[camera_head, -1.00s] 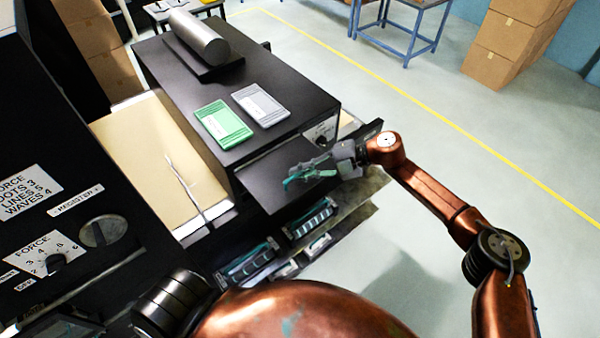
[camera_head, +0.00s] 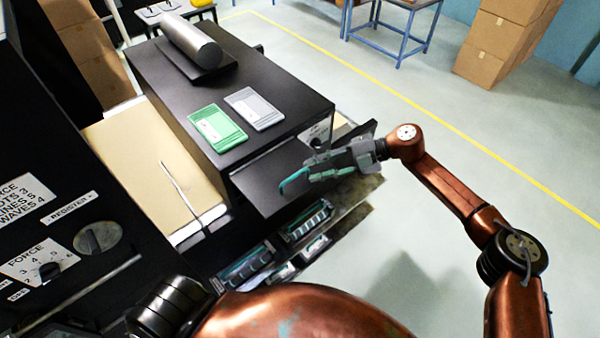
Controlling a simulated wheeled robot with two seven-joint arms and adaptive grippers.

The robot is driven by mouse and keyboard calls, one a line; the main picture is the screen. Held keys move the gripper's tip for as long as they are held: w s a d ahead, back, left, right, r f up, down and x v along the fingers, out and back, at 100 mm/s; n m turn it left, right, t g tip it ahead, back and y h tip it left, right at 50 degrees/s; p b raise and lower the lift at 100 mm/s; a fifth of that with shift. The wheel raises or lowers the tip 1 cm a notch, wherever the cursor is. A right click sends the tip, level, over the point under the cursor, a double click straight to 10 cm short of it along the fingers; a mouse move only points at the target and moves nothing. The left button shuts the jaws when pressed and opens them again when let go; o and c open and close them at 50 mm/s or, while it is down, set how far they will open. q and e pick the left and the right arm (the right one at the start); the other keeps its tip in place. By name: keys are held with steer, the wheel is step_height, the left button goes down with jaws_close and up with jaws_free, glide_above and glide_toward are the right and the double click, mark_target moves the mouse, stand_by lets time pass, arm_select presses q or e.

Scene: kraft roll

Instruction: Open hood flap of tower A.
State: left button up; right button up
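A black machine housing (camera_head: 268,72) stands in the middle of the head view. A flat dark panel (camera_head: 262,189), which looks like the hood flap, sticks out from its near side below the top edge. No label shows which tower this is. My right gripper (camera_head: 288,183), grey with teal fingers, reaches in from the right over the panel's right part. I cannot tell whether it touches the panel. The fingers overlap in this view, so their gap is unclear; nothing is visibly held. My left gripper is not in view.
A green pad (camera_head: 217,128) and a grey pad (camera_head: 254,107) lie on the housing, with a metal roller (camera_head: 191,41) behind. Dark units (camera_head: 307,220) sit below the panel. A black panel with a FORCE dial (camera_head: 48,270) stands at left. Open floor (camera_head: 480,130) lies right.

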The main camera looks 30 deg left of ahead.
steer(key=shift+v, duration=2.65)
